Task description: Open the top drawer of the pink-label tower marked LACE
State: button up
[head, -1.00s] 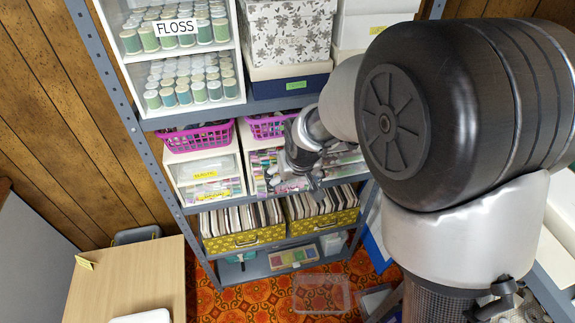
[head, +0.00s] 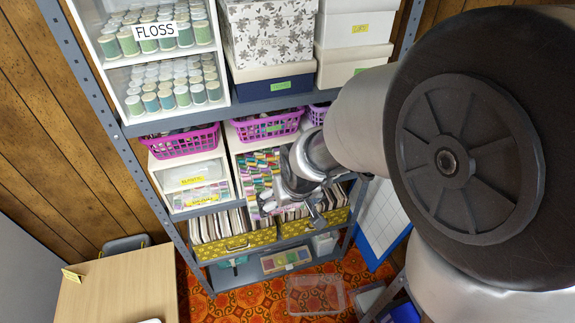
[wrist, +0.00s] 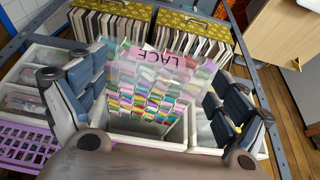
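The LACE drawer (wrist: 160,80) is clear plastic, with its pink label (wrist: 175,60) upside down in the wrist view. It appears pulled out: its colored rolls show brightly beyond the front, and a dark gap (wrist: 130,126) lies inside the white tower. The drawer's rolls also show in the head view (head: 262,168), left of my gripper (head: 300,207). In the wrist view my gripper (wrist: 155,105) has its fingers wide apart, on either side of the drawer. Nothing is seen clamped between them. Any fingertip contact with the drawer cannot be told.
A purple basket (head: 268,125) sits on the tower. A second drawer tower (head: 190,180) with yellow labels stands at left. Yellow patterned boxes (head: 235,243) fill the shelf below. A wooden table (head: 120,285) is at the lower left; a clear bin (head: 316,294) lies on the floor.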

jog(key=shift+o, duration=0.4)
jog(key=v, duration=1.2)
jog(key=shift+s, duration=0.1)
jog(key=s+d+r+m, duration=0.1)
jog(key=s+d, duration=0.4)
jog(key=s, duration=0.3)
jog(key=s+d+r+m+h, duration=0.1)
jog(key=s+d+r+m, duration=0.1)
jog(key=s+d, duration=0.4)
jog(key=shift+s+d+r, duration=0.3)
jog(key=shift+s+r, duration=0.05)
jog(key=shift+s, duration=0.8)
